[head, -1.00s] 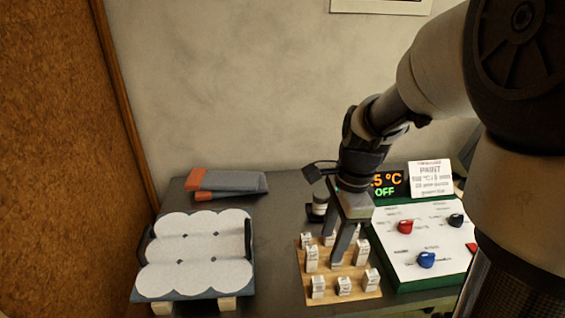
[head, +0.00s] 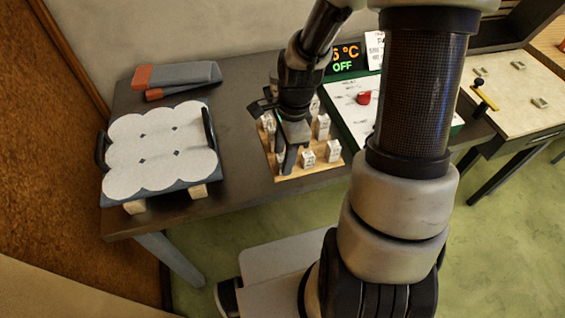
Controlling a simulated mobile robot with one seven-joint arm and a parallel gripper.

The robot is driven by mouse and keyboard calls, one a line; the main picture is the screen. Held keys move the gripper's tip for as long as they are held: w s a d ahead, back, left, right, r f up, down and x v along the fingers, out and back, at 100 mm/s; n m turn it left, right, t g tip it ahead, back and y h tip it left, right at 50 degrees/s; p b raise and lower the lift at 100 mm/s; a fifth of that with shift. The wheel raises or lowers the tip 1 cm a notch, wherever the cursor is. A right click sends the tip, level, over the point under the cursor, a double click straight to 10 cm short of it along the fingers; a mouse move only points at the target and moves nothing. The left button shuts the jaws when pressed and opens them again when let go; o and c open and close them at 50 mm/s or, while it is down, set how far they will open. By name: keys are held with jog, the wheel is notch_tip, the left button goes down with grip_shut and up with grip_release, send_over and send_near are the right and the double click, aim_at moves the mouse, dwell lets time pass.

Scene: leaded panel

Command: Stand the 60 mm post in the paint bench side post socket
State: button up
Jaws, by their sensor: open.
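A wooden board (head: 290,177) on the dark bench holds several small pale labelled pieces (head: 323,126). Their labels are too small to read, so I cannot tell which, if any, is the 60 mm post. My gripper (head: 288,165) points down over the left-middle of this board, its fingers low among the pieces. It is open, and I see nothing held; the fingers hide part of the board. I cannot pick out the side post socket. A bench (head: 510,100) at the right has a pale top with small fittings and a yellow-and-black upright piece (head: 485,97).
A white scalloped pad (head: 160,150) in a dark-handled tray lies at the left of the dark bench (head: 235,190). Red-and-grey folded items (head: 180,78) lie behind it. My arm covers the centre right.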

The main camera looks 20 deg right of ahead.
notch_tip(320, 180, down, 2)
jog(key=shift+a+f, duration=0.15)
jog(key=shift+f, duration=0.05)
grip_shut()
jog(key=shift+r, duration=0.1)
